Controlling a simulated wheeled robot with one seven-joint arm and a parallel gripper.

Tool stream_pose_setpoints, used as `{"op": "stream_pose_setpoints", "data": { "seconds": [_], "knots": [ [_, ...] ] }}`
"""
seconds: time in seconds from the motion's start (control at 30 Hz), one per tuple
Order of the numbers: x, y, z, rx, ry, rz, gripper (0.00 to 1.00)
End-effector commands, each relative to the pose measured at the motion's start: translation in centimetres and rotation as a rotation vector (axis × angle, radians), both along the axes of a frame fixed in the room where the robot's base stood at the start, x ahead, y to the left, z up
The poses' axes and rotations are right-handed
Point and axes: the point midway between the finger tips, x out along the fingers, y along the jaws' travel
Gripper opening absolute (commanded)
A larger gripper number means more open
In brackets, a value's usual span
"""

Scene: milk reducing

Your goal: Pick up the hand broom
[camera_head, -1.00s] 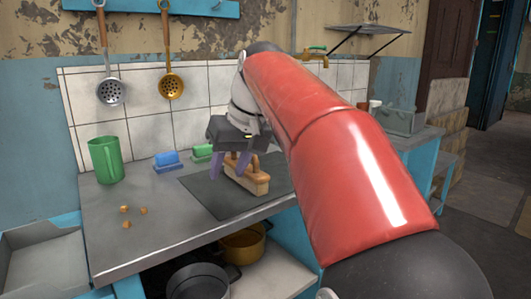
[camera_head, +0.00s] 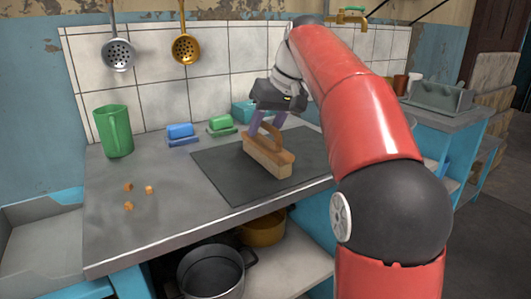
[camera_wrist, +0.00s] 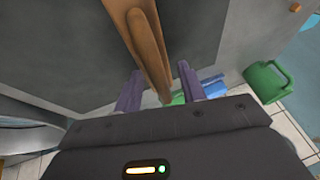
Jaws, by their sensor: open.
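The hand broom (camera_head: 268,160), a light wooden block with a tan handle on top, stands on the dark mat (camera_head: 222,178) on the counter. My gripper (camera_head: 267,122) is open, its purple fingers just above and behind the broom's handle. In the wrist view the broom (camera_wrist: 143,35) runs from the top edge down toward the gap between the fingers of my gripper (camera_wrist: 160,85). The fingers are apart and hold nothing. I cannot tell whether either finger touches the handle.
A green mug (camera_head: 114,131), a blue brush-like item (camera_head: 181,133) and a green one (camera_head: 221,124) stand at the back left. Orange crumbs (camera_head: 128,206) lie on the bare counter (camera_head: 165,200). Pots (camera_head: 212,272) sit on the shelf below.

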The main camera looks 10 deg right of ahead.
Motion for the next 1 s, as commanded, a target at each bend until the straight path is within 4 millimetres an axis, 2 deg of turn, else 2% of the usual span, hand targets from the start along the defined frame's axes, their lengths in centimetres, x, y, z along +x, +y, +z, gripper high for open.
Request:
{"op": "stream_pose_setpoints", "data": {
  "seconds": [0.7, 1.0],
  "knots": [
    [0.08, 0.13, -0.65, 0.000, -0.001, 0.001, 0.40],
    [0.11, 0.13, -0.63, 0.000, -0.001, 0.001, 0.01]
  ]
}}
